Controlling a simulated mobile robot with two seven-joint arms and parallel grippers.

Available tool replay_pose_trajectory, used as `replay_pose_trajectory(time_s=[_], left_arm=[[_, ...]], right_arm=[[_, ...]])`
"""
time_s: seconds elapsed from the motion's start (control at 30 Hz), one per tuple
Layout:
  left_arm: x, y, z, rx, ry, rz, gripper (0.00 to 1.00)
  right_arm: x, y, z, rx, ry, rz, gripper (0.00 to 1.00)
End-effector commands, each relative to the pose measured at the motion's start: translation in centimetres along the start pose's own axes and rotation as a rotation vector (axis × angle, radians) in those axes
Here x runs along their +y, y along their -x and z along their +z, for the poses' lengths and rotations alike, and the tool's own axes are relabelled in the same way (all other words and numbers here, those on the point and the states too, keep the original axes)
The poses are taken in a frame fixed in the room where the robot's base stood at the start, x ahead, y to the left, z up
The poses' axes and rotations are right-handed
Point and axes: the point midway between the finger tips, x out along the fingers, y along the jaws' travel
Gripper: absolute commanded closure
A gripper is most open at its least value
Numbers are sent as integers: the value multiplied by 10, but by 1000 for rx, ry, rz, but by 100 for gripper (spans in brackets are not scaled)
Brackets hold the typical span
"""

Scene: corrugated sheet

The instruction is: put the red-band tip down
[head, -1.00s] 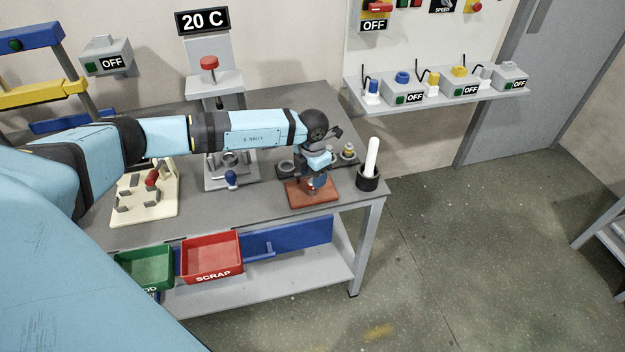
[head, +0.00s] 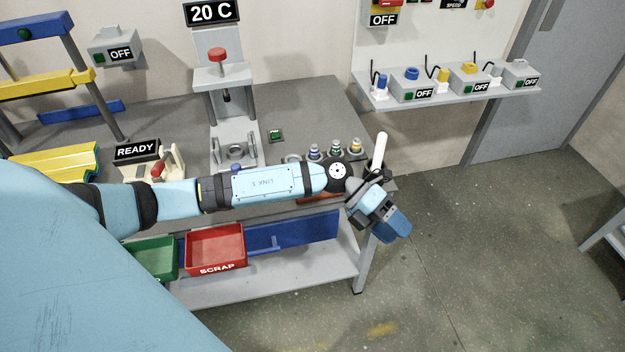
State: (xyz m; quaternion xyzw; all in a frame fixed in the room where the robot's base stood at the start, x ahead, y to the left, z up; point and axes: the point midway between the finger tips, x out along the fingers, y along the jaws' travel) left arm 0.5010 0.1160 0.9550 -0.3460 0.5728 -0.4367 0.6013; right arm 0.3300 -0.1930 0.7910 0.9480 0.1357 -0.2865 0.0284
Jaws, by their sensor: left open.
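My left gripper (head: 391,226) is open and hangs out past the front right corner of the bench, pointing down and right. Its fingertips are hard to make out. I cannot make out the red-band tip in the head view. The red-brown block (head: 309,200) on the bench is mostly hidden behind my left arm, so what stands on it does not show. Behind the arm stand tips with a blue band (head: 314,150), a green band (head: 336,148) and a yellow band (head: 356,146). My right gripper is out of view.
A dark holder with a white rod (head: 378,151) stands at the bench's right end, close behind my left wrist. The press (head: 234,118) stands behind my forearm. Red scrap (head: 215,248) and green (head: 153,258) bins sit in front, below the bench top.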

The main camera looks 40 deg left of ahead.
Motion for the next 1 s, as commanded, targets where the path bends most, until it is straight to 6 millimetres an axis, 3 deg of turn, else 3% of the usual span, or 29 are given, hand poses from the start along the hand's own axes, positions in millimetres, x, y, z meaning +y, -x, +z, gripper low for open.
replay_pose_trajectory(time_s=[0.03, 0.13, 0.27, 0.37, 0.47, 0.6, 0.7, 0.83, 1.0], left_arm=[[-14, -18, -11, -69, 91, -156, 46], [-34, -30, -17, -240, 299, -422, 46], [-27, -23, -21, -492, 642, -685, 46], [5, -11, -34, -694, 951, -817, 46], [52, -1, -63, -882, 1283, -883, 46], [114, 4, -123, -1074, 1700, -886, 46], [140, 3, -161, -1147, 1913, -860, 46], [155, 1, -190, -1186, 2058, -833, 46], [158, 1, -195, -1192, 2088, -825, 46]], right_arm=[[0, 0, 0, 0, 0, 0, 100], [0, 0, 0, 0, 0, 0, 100], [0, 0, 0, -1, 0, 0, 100], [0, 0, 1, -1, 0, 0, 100], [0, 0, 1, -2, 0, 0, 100], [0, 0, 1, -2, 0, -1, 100], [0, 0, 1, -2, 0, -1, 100], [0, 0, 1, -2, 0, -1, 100], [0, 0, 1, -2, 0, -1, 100]])
